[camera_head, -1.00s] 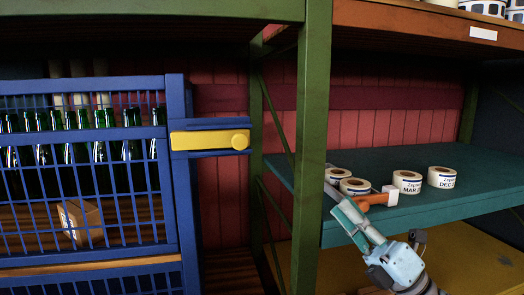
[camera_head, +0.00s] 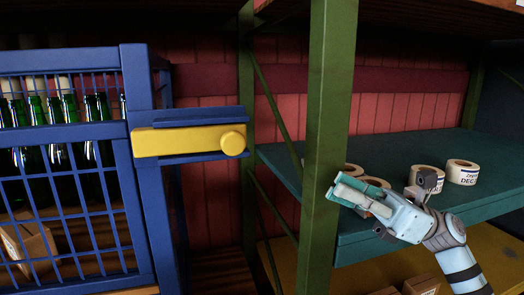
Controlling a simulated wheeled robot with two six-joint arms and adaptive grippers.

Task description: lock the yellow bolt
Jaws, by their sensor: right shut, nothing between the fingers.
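The yellow bolt (camera_head: 180,142) lies level in a blue bracket (camera_head: 200,116) on the right post of the blue cage door (camera_head: 66,145). Its round knob (camera_head: 233,143) is at its right end. My right gripper (camera_head: 335,190) is shut and empty. It is to the right of the bolt and lower in the picture, in front of the green upright and the teal shelf, apart from the bolt. My left gripper is not in view.
A green upright (camera_head: 328,120) stands between the cage and the teal shelf (camera_head: 405,150). Label rolls (camera_head: 462,171) sit on that shelf. Green bottles (camera_head: 60,118) and a cardboard box (camera_head: 28,240) are behind the cage mesh. More boxes (camera_head: 421,285) are at the lower right.

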